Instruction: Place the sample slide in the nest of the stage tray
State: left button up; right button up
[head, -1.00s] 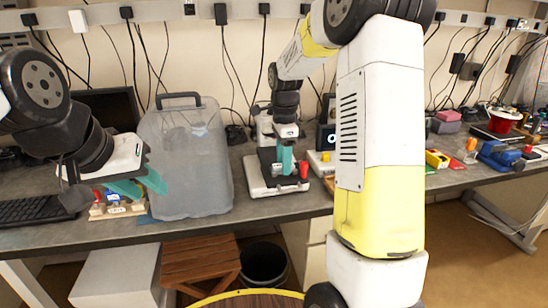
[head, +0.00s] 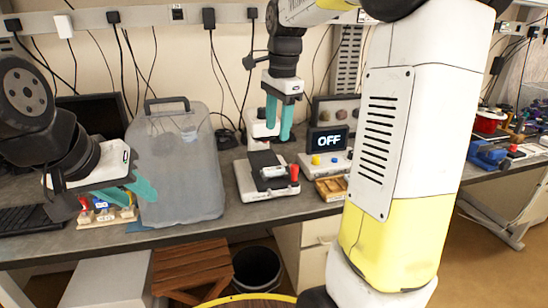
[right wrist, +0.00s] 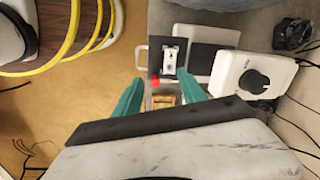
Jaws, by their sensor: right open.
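The stage tray (head: 258,158) is a dark plate on a white instrument base (head: 270,193), with a red knob at its right. A small pale piece (head: 272,172), which looks like the sample slide, lies on it. In the right wrist view this pale piece (right wrist: 171,58) lies on the dark plate; I cannot tell whether it is fully seated in the nest. My right gripper (head: 279,137) is open and empty above the back of the tray, apart from the slide. My left gripper (head: 146,198) is open beside the clear tank, near the table's front edge.
A display (head: 328,140) reading OFF stands right of the instrument, with a small wooden tray (head: 331,188) before it. A large clear tank (head: 180,165) stands left. A rack of small coloured items (head: 104,212) sits by my left gripper. A keyboard lies far left.

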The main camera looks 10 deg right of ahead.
jog(key=s+a+f+n+t+y, duration=0.1)
jog(key=s+n+t, duration=0.4)
jog(key=s+n, duration=0.9)
jog(key=s+a+f, duration=0.1)
jog(key=s, duration=0.5)
jog(key=shift+f+n+y, duration=0.2)
jog(key=shift+n+y, duration=0.1)
jog(key=shift+n, duration=0.1)
